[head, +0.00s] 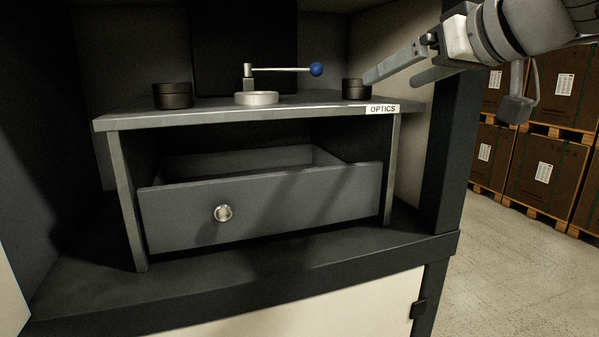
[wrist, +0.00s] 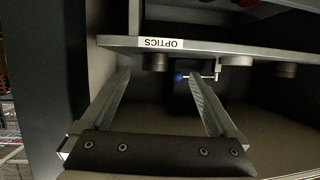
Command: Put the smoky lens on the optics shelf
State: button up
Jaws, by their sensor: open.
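The optics shelf (head: 310,112), a grey top with an OPTICS label, bears two short dark cylinders and a pale metal ring (head: 256,98). The right dark cylinder (head: 355,89) stands upright near the label; it also shows in the wrist view (wrist: 157,62). The left dark cylinder (head: 172,96) stands at the far left. I cannot tell for sure which is the smoky lens. My gripper (head: 392,81) is open and empty beside the right cylinder. In the upside-down wrist view, that cylinder lies between the finger lines (wrist: 160,76), near the tips.
A grey drawer (head: 270,207) with a round knob (head: 223,212) is partly open below. A red thing (wrist: 245,2) shows at the wrist view's edge. A dark post (head: 450,150) stands right; boxes (head: 540,170) are beyond.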

jog(key=s+a+f+m+g+h, duration=0.1)
jog(key=s+f, duration=0.4)
jog(key=f, duration=0.6)
jog(key=s+a+f+m+g+h, duration=0.1)
jog(key=s+f+g+h, duration=0.1)
jog(key=s+f, duration=0.4)
jog(key=s+a+f+m+g+h, duration=0.1)
jog(key=s+f+g, duration=0.3)
jog(key=f, duration=1.3)
jog(key=shift+s+m+h, duration=0.5)
jog(key=shift+s+h, duration=0.1)
jog(key=shift+s, duration=0.35)
